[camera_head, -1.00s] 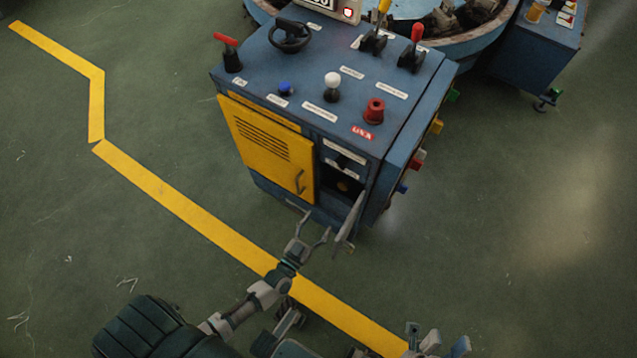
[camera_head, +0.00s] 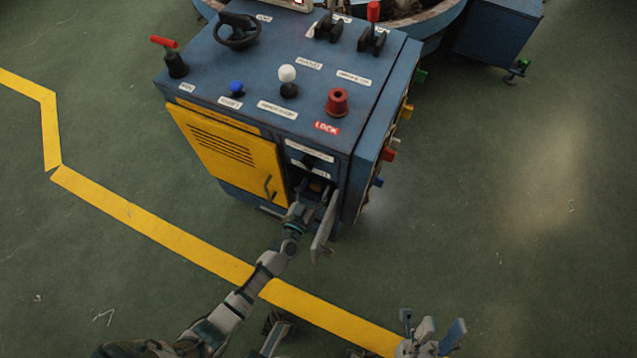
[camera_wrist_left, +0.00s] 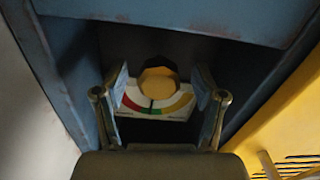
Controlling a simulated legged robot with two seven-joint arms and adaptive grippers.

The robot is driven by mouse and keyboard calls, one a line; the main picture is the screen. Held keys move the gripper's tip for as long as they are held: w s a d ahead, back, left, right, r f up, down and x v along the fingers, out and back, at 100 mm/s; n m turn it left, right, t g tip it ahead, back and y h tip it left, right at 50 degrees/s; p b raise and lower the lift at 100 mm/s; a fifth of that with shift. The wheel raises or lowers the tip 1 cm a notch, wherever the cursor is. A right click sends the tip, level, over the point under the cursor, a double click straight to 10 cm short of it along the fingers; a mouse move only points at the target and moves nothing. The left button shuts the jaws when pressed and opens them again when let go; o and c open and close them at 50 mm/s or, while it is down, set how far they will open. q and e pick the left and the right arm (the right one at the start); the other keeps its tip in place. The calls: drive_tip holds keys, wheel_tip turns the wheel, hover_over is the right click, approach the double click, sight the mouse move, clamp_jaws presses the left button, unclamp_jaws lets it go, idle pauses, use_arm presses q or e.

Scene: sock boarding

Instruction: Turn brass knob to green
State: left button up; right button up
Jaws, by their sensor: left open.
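The brass knob (camera_wrist_left: 159,82) sits inside the open compartment of the blue cabinet (camera_head: 245,75). It is faceted and yellow in the left wrist view. A pale scale plate (camera_wrist_left: 180,114) with red, yellow and green bands lies just below it, with a dark mark near its middle. My left gripper (camera_wrist_left: 163,88) is open, one finger on each side of the knob, with gaps visible. In the head view my left gripper (camera_head: 308,202) reaches into the compartment and mostly hides the knob. My right gripper (camera_head: 431,332) is open and empty at the lower right, far from the cabinet.
A small grey door (camera_head: 325,228) stands open right of my left gripper. A yellow louvred door (camera_head: 228,152) is at its left. The cabinet top holds a red knob (camera_head: 337,102), a white ball knob (camera_head: 287,74) and levers. The floor right of the cabinet is clear.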

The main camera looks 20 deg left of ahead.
use_arm(q)
drive_tip(key=shift+w, duration=0.45)
drive_tip(key=shift+r, duration=0.1)
drive_tip(key=c, duration=1.1)
drive_tip(key=shift+n, duration=0.3)
drive_tip(key=shift+c, duration=0.2)
drive_tip(key=o, duration=1.1)
drive_tip(key=shift+o, duration=0.2)
drive_tip(key=s, duration=1.2)
drive_tip(key=shift+a, duration=0.15)
